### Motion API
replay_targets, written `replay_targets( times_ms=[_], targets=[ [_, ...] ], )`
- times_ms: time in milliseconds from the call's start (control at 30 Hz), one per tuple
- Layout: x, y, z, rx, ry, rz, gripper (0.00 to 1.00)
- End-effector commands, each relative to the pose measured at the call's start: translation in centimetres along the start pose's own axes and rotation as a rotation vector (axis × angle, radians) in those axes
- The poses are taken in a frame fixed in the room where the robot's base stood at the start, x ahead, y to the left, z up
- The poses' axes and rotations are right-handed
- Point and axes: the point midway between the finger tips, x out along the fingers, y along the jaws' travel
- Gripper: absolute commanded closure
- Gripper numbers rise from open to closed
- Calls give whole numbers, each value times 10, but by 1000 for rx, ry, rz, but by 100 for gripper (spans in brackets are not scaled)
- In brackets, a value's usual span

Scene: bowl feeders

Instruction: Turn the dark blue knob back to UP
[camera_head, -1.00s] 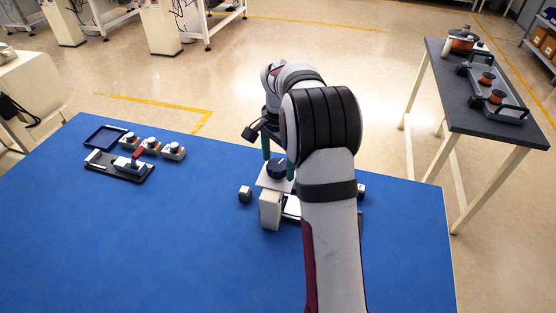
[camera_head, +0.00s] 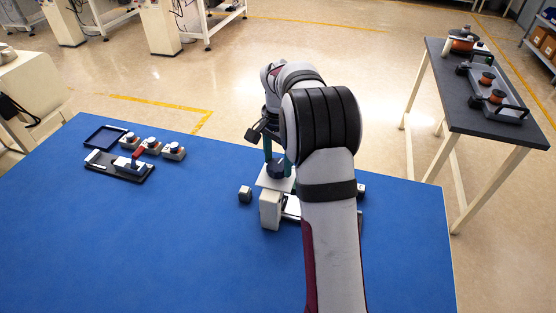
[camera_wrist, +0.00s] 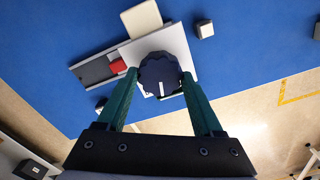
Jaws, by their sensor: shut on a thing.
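The dark blue knob (camera_wrist: 161,72) is round with a scalloped rim and sits over a white plate (camera_wrist: 183,45). Its white pointer line points toward the bottom of the wrist view. My gripper (camera_wrist: 160,77) is shut on the knob, with one green finger on each side. In the head view the knob (camera_head: 277,171) shows between the fingers of my gripper (camera_head: 279,163), above the white plate (camera_head: 268,184). My arm hides much of the device there.
Another device with a red part (camera_head: 138,153) and several small knob units are at the left. The blue table (camera_head: 180,240) is clear at front left.

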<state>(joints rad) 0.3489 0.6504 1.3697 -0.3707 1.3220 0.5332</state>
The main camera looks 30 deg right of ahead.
Motion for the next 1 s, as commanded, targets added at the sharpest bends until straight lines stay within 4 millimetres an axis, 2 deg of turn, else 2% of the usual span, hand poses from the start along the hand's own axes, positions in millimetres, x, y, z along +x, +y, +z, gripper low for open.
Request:
replay_targets(
  times_ms=[1000],
  targets=[
    [0,-2,0,-898,0,1,87]
  ],
)
